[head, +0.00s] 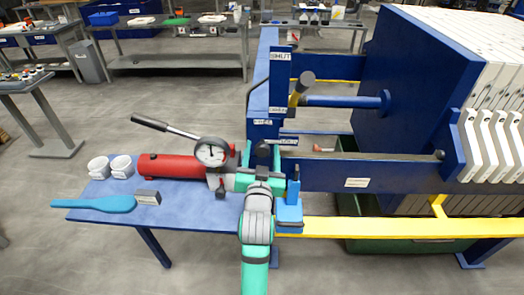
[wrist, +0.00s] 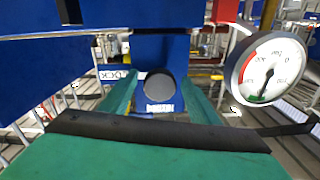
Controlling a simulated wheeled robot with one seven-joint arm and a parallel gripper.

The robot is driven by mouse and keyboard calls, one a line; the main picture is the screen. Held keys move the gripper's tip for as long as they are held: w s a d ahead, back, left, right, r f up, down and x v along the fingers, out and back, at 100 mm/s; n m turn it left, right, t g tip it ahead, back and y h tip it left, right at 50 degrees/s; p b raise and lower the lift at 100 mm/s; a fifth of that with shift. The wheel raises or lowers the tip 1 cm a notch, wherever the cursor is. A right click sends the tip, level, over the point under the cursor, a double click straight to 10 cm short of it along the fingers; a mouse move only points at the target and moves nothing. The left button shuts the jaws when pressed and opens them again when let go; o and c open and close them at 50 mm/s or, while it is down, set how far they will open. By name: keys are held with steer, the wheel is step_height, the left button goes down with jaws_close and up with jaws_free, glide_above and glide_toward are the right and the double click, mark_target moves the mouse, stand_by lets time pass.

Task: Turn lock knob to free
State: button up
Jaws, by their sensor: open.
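The lock knob (wrist: 160,86) is a dark round knob on a blue post, in the middle of the wrist view. A partly visible label (wrist: 118,74) lies to its left and another sits just below it. My gripper (wrist: 161,73) is open, with one green finger on each side of the knob and gaps visible; I cannot tell how deep the knob sits between them. In the head view my gripper (head: 262,160) is at the blue post, and the dark knob (head: 264,150) shows between the fingers, partly hidden. The knob's marking is not readable.
A red pump (head: 172,167) with a dial gauge (head: 211,152) and lever stands close left on the blue table (head: 200,207). White cups and a blue tool lie there too. A blue rail and yellow bar (head: 400,228) run right; a handle (head: 301,88) stands above.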

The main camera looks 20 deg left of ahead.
steer(key=shift+w, duration=0.1)
steer(key=c, duration=1.1)
steer(key=shift+o, duration=0.2)
steer(key=shift+n, duration=0.3)
steer(key=n, duration=0.8)
steer(key=shift+n, duration=0.4)
steer(key=n, duration=0.4)
steer(key=shift+n, duration=2.2)
steer(key=shift+a+f, duration=0.1)
